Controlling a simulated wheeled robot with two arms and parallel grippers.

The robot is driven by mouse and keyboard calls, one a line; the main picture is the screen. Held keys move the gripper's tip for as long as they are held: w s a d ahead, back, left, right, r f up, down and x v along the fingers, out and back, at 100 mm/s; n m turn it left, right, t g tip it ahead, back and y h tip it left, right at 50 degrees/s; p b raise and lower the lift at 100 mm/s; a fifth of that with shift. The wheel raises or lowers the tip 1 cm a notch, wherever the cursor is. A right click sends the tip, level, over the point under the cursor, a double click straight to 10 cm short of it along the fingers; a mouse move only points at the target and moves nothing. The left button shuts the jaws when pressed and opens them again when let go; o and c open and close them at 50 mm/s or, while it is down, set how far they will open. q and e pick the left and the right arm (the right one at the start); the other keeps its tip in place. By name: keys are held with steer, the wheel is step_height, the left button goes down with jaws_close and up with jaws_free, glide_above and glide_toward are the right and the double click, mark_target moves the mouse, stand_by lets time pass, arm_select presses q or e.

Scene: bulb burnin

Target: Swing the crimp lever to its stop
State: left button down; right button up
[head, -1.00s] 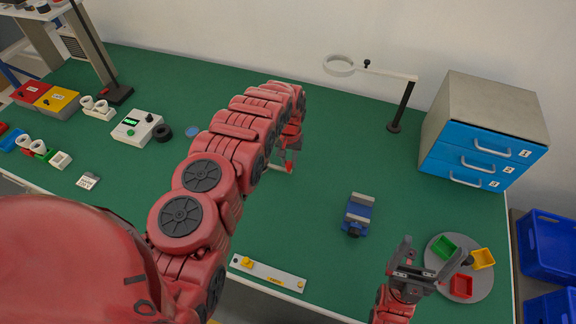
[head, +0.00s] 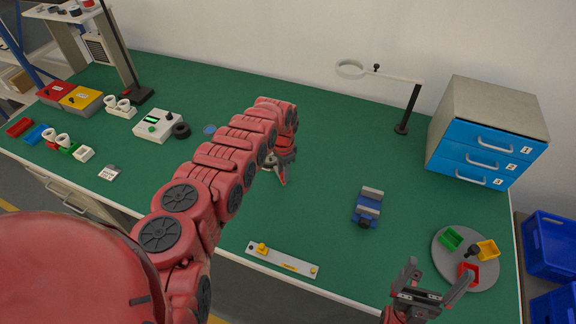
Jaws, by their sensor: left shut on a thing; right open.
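My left gripper (head: 279,176) is low over the middle of the green table, its jaws pointing down. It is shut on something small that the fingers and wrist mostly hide. A small pale piece (head: 266,164) shows just beside the fingers. I cannot make out a crimp lever clearly, nor tell whether the held thing is its handle. My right gripper (head: 432,284) is open and empty at the front right, in front of the round grey tray.
A blue vise-like block (head: 367,208) stands right of my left gripper. A white strip with yellow knobs (head: 285,260) lies at the front edge. The round grey tray (head: 442,262) holds coloured bins. A magnifier stand (head: 407,108) and a drawer cabinet (head: 489,110) stand behind.

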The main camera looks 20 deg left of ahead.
arm_select(q)
steer(key=shift+s+a+m+p, duration=0.45)
steer(key=shift+a+m+p, duration=0.1)
steer(key=shift+m, duration=0.05)
steer(key=c, duration=0.7)
jaws_free()
steer(key=shift+o, duration=0.2)
